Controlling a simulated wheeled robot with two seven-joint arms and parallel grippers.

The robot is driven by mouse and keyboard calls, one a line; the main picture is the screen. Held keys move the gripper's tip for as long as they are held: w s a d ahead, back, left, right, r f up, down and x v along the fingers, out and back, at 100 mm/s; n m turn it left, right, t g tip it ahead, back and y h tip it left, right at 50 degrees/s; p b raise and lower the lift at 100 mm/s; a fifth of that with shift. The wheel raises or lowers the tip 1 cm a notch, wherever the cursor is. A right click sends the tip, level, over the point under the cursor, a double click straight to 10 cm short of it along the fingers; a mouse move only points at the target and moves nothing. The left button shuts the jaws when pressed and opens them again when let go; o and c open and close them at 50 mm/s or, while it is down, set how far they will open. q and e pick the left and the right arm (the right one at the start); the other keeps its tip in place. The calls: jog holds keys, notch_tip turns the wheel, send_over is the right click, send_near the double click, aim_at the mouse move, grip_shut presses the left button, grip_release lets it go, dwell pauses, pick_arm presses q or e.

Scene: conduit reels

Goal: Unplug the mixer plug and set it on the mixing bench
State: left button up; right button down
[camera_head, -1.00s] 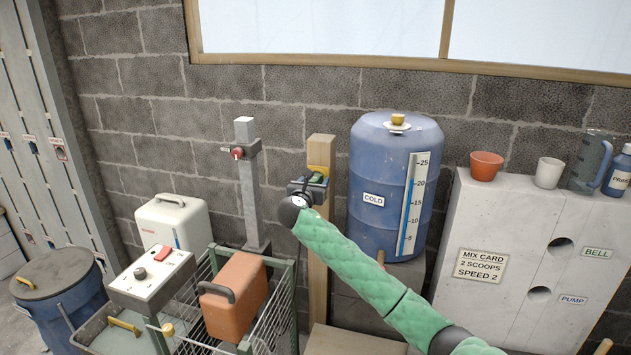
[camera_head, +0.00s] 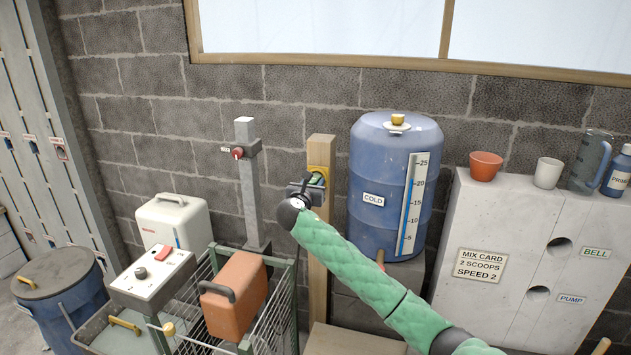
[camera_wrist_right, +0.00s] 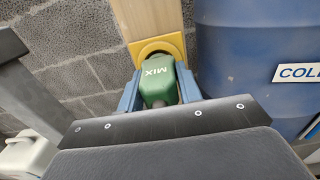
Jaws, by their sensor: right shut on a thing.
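The mixer plug (camera_wrist_right: 158,82) is a green block marked MIX, in front of a yellow socket plate (camera_wrist_right: 150,46) in the right wrist view. My right gripper (camera_wrist_right: 156,92) is shut on it, with a blue finger on each side. Whether the plug is fully seated or slightly out is not clear. In the head view the right gripper (camera_head: 312,188) is at the wooden post (camera_head: 321,240), in front of the yellow plate (camera_head: 320,170), and largely hides the plug. My left gripper is out of view. No surface is clearly identifiable as the mixing bench.
A blue COLD drum (camera_head: 375,170) stands close right of the post. A grey post with a red knob (camera_head: 237,153) and a wire cage (camera_head: 275,325) holding an orange canister (camera_head: 233,300) are left. A pale cabinet (camera_head: 490,230) with a mix card is right.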

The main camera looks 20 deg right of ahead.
jog(key=shift+p+v, duration=1.45)
jog(key=shift+v, duration=1.05)
